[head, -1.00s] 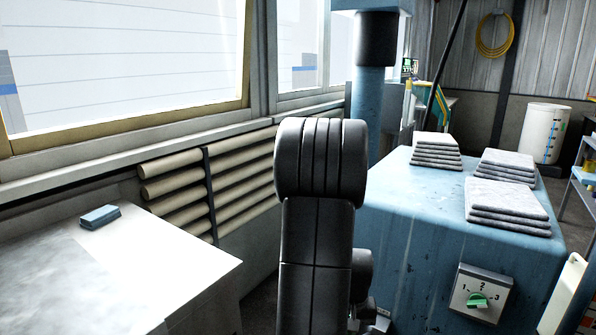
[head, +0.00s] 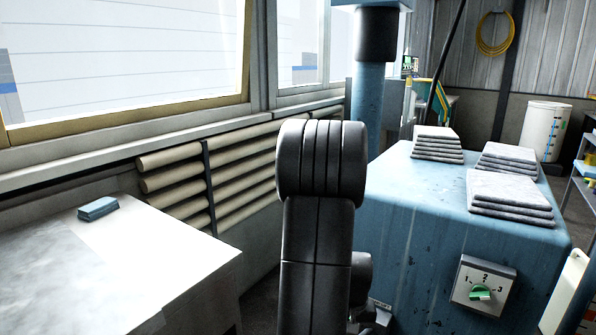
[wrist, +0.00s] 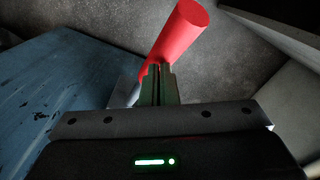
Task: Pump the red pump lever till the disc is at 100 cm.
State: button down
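The red pump lever (wrist: 180,38) shows in the wrist view as a thick red cylinder, tilted, at the top centre. My gripper (wrist: 159,70) has its two narrow greenish fingers close together, shut, in front of the lever's lower part. In the head view my dark arm hides the gripper and the lever. I cannot make out the disc in either view. A blue column (head: 368,105) with a dark collar rises behind my arm.
A blue machine housing (head: 430,215) stands right of my arm, with stacked grey sacks (head: 510,190) on top and a green-knobbed switch (head: 483,286) on its front. A white table (head: 150,260) with a small blue block (head: 98,208) is at left. Windows line the left wall.

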jog(key=shift+f+b, duration=0.85)
jog(key=shift+f, duration=0.45)
notch_tip(320, 180, up, 6)
jog(key=p, duration=0.5)
jog(key=shift+r, duration=0.25)
jog(key=shift+r+p, duration=0.15)
jog(key=shift+p, duration=0.15)
